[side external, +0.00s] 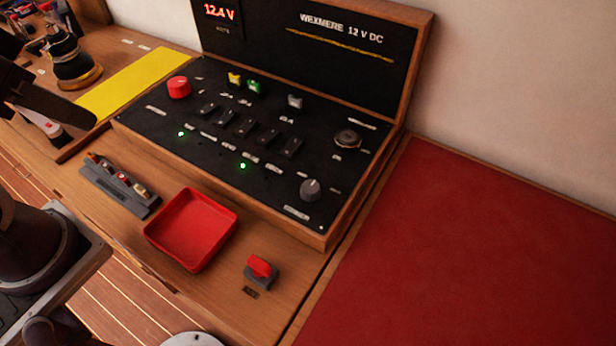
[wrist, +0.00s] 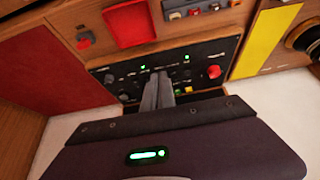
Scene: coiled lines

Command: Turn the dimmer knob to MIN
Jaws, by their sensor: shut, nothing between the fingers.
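The panel (side external: 215,150) is black in a wooden frame. A small grey knob (side external: 310,189) with a pale mark sits at its front right corner and looks like the dimmer knob. Its label is too blurred to read, so I cannot tell its setting. In the wrist view the panel appears upside down, and the grey knob (wrist: 109,78) is small near its left end. My gripper (wrist: 160,76) shows its two fingers shut together and empty, in front of the panel's middle in that view, apart from the knob. In the side view its fingertips cannot be made out.
A red knob (side external: 179,87), several switches and a round socket (side external: 347,139) share the panel. A red tray (side external: 190,230), a fuse holder (side external: 120,186) and a red switch (side external: 261,270) lie in front. A red mat (side external: 480,250) is clear at right.

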